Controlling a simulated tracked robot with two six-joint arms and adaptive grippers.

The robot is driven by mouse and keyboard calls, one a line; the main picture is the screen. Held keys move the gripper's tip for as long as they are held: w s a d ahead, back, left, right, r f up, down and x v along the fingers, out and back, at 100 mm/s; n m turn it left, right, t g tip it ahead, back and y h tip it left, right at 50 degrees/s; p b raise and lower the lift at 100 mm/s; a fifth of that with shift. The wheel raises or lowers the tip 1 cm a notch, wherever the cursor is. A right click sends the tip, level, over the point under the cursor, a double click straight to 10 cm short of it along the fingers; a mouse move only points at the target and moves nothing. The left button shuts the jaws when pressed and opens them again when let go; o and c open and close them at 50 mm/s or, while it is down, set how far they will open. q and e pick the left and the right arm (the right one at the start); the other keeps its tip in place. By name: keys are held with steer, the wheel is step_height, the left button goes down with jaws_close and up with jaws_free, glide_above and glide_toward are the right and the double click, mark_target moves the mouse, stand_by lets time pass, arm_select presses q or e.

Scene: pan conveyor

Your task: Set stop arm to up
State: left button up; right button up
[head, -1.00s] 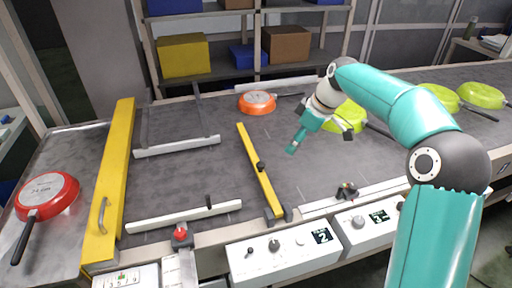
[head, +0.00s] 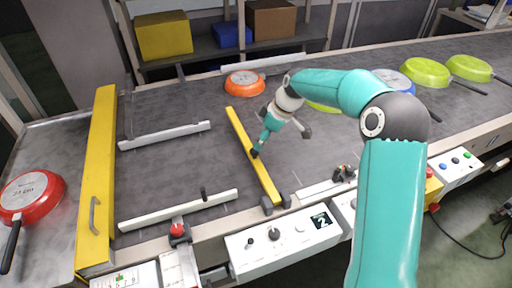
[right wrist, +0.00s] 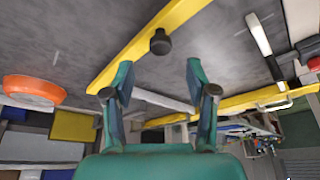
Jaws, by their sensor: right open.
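The stop arm looks to be the yellow bar (head: 238,130) with a dark round knob, lying slantwise over the grey belt from a bracket at the near edge. My right gripper (head: 280,141) is open above the bar, its fingers pointing down toward it. In the right wrist view the knob (right wrist: 160,42) stands on the yellow bar (right wrist: 135,52), ahead of and between the open fingertips (right wrist: 160,76), with nothing held. In the head view a teal finger covers the knob's area, so contact cannot be told. My left gripper is out of view.
An orange pan (head: 245,84) lies beyond the bar's far end. Lime pans (head: 426,71) lie at the right, a red pan (head: 32,196) at the left beyond a yellow gate (head: 97,165). White rails (head: 165,135) edge the belt. A control box (head: 284,242) stands in front.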

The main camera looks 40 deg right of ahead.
steer(key=x, duration=0.6)
steer(key=shift+p, duration=0.3)
steer(key=shift+r, duration=0.1)
steer(key=shift+c, duration=0.2)
jaws_close()
